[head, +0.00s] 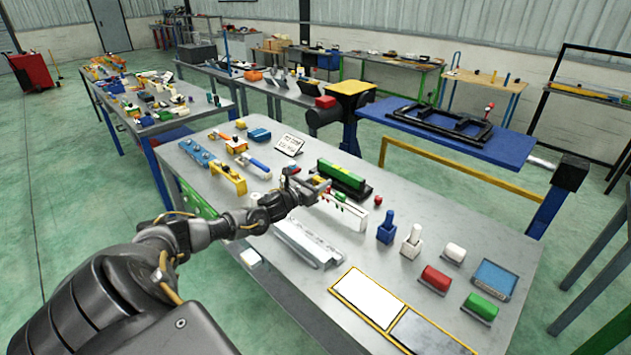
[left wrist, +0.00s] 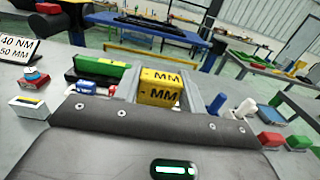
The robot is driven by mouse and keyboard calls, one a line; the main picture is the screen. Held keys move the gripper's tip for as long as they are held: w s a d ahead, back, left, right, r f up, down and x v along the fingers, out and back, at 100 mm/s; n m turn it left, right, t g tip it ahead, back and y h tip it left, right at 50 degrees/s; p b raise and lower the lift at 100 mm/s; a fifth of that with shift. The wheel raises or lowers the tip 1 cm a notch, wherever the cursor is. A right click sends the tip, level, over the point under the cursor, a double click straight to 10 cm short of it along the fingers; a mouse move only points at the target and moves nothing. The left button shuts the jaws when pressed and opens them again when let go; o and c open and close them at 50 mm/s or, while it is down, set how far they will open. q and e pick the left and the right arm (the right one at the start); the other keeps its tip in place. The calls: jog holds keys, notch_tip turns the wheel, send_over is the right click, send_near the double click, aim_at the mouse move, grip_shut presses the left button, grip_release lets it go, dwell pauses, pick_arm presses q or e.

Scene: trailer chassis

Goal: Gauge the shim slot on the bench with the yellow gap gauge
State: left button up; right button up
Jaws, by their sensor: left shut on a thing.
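The yellow gap gauge (left wrist: 160,88) with black "MM" lettering is held between the two fingers of my left gripper (left wrist: 159,92). In the head view my left gripper (head: 312,186) is over the middle of the bench (head: 290,205), and only a little of the gauge shows there. A long green-and-black block (head: 343,178) lies just beyond the gripper. A pale bar with small red and green parts (head: 345,211) is close below and right of it. I cannot tell which piece has the shim slot. My right gripper is in neither view.
A silver channel (head: 308,243) lies nearer me. Blue (head: 386,228) and white (head: 411,242) upright pieces stand to the right, with red (head: 435,280) and green (head: 481,307) blocks farther along. A lettered sign (head: 290,144) stands behind the gripper.

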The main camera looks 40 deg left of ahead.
pick_arm(q)
jog(key=s+d+f+m+h+b, duration=0.1)
jog(key=s+d+f+h+b, duration=0.2)
jog(key=d, duration=0.7)
jog(key=s+d+f+m+h+b, duration=0.1)
jog(key=s+d+f+m+b, duration=0.3)
jog(key=d, duration=0.6)
jog(key=s+d+r+g+h+b, duration=0.2)
jog(key=s+d+h+b, duration=0.1)
jog(key=s+d, duration=1.1)
jog(key=shift+s+d+h, duration=0.15)
jog(key=shift+d+h, duration=0.1)
jog(key=shift+h, duration=0.35)
